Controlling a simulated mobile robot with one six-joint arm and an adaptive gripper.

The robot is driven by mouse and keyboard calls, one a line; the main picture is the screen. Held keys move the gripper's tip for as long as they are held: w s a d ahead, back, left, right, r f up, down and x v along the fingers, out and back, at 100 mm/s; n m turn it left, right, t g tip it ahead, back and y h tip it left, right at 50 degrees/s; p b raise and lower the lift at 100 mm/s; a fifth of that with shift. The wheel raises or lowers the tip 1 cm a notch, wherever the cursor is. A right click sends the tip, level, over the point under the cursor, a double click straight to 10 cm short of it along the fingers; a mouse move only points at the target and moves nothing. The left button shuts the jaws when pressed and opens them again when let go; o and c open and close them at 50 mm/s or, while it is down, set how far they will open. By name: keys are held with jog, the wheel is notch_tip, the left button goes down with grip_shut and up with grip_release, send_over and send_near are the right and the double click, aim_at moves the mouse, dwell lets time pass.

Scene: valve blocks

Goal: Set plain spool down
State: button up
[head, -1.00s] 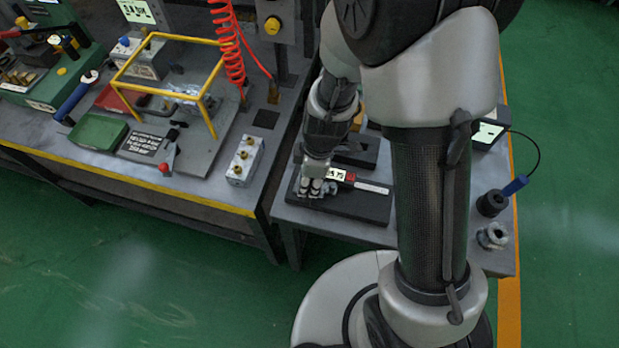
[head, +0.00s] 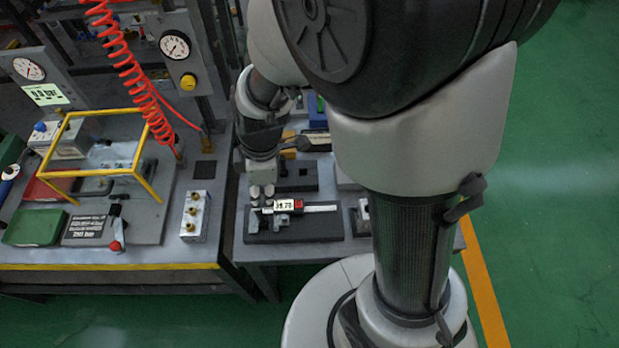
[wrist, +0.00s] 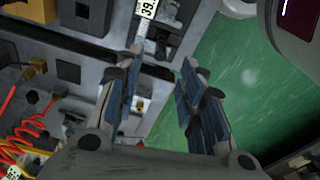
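My gripper (head: 262,190) is over the left end of a black pad (head: 305,230) in the head view. In the wrist view its two fingers (wrist: 163,58) stand apart, with table edge and green floor showing between them and nothing visibly held. A caliper (head: 318,208) with a lit display lies on the pad, just right of the fingertips; its display also shows in the wrist view (wrist: 147,8). I cannot make out a plain spool in either current view. My arm hides the right part of the table.
A manifold block with brass fittings (head: 195,215) stands on the left bench, across a gap from this table. A red coiled hose (head: 135,75) hangs near a yellow frame (head: 70,118). Green floor lies right of the table, with an orange line (head: 485,290).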

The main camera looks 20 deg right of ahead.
jog(key=s+d+r+m+t, duration=0.2)
jog(key=s+d+r+m, duration=0.2)
jog(key=r, duration=0.5)
jog(key=s+d+r+m+t+h, duration=0.1)
jog(key=s+d+r+m+t, duration=0.1)
jog(key=s+d+r+m, duration=0.3)
jog(key=s+r+m, duration=0.4)
jog(key=m, duration=0.2)
jog(key=shift+s+r, duration=0.15)
jog(key=shift+r, duration=0.05)
